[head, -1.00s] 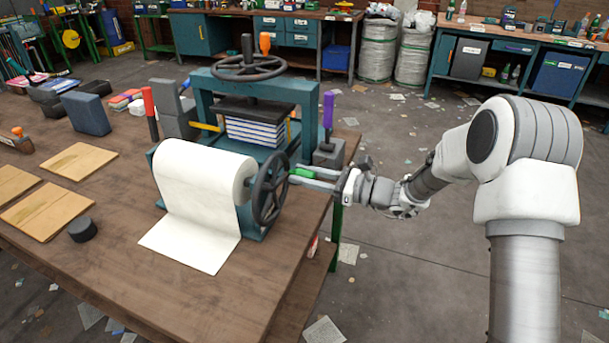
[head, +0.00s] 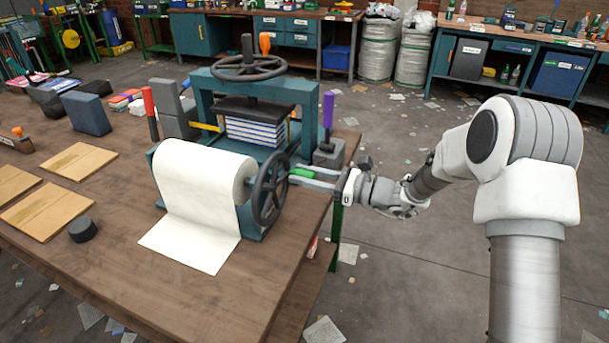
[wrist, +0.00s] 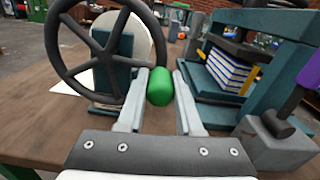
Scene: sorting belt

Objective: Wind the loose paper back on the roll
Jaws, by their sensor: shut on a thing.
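The white paper roll (head: 205,170) sits on a teal stand on the table, with a loose sheet (head: 192,245) hanging down its front and lying flat on the wood. A dark spoked handwheel (head: 270,188) is at the roll's right end; it also shows in the wrist view (wrist: 105,52). My gripper (head: 297,178) is at the wheel's right side, shut on the green crank handle (wrist: 160,87), which sits between the two fingers in the wrist view. The handle's far end, where it meets the wheel, is partly hidden.
A teal press (head: 255,85) holding a paper stack stands just behind the roll. A purple-handled tool in a grey block (head: 328,152) stands close beyond my gripper. Wooden boards (head: 48,210) and a black puck (head: 82,230) lie at left. The table's front middle is clear.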

